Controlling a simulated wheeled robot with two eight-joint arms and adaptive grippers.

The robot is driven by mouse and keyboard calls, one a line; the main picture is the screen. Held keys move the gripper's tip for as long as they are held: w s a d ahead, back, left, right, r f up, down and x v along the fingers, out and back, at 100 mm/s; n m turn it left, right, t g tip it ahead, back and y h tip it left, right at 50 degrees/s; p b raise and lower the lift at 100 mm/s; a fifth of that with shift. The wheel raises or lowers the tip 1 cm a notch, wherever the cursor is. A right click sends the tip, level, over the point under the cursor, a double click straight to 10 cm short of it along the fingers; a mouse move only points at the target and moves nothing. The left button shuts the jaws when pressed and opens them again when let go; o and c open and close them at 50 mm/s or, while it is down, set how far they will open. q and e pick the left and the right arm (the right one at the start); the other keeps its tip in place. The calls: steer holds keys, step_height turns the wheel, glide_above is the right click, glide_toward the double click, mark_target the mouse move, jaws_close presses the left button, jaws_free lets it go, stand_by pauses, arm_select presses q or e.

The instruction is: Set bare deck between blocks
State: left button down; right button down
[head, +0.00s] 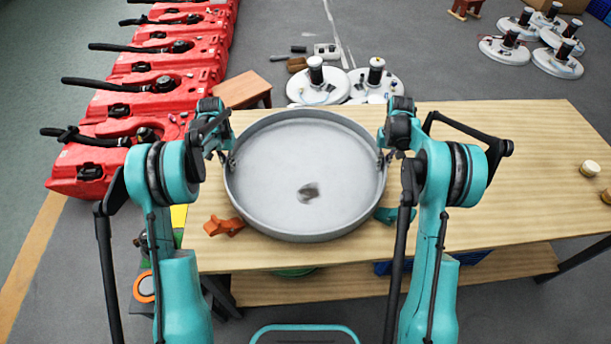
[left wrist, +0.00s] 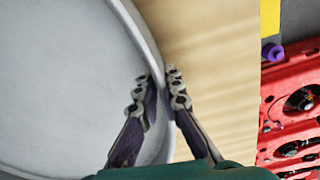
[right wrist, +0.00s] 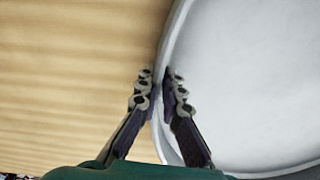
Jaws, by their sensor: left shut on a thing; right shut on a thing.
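The bare deck (head: 290,160) is a wide round grey pan with a raised rim and a dark mark on its floor. My left gripper (head: 230,158) is shut on its left rim, and my right gripper (head: 383,158) is shut on its right rim. The left wrist view shows the left fingers (left wrist: 158,88) on both sides of the rim; the right wrist view shows the same for the right fingers (right wrist: 156,86). An orange block (head: 225,226) lies at the pan's front left. A teal block (head: 394,214) shows at its front right, partly hidden. I cannot tell whether the pan touches the table.
The wooden table (head: 490,170) is mostly clear to the right, with small round pieces (head: 590,168) at its far right. Red tanks (head: 150,100) with black hoses line the left. White round decks with motors (head: 316,82) stand on the floor behind the table.

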arm_select(q)
steer(key=c, duration=2)
jaws_free()
steer(key=shift+f, duration=0.2)
arm_select(e)
steer(key=c, duration=2)
jaws_free()
steer(key=shift+f, duration=0.2)
arm_select(q)
steer(key=o, duration=0.3)
steer(key=shift+r, duration=0.1)
arm_select(e)
steer(key=o, duration=0.3)
steer(key=shift+r, duration=0.1)
arm_select(q)
step_height(320, 180, up, 12)
steer(key=shift+f, duration=0.2)
steer(key=shift+r, duration=0.2)
arm_select(e)
steer(key=shift+r, duration=0.2)
step_height(320, 180, up, 12)
steer(key=shift+f, duration=0.15)
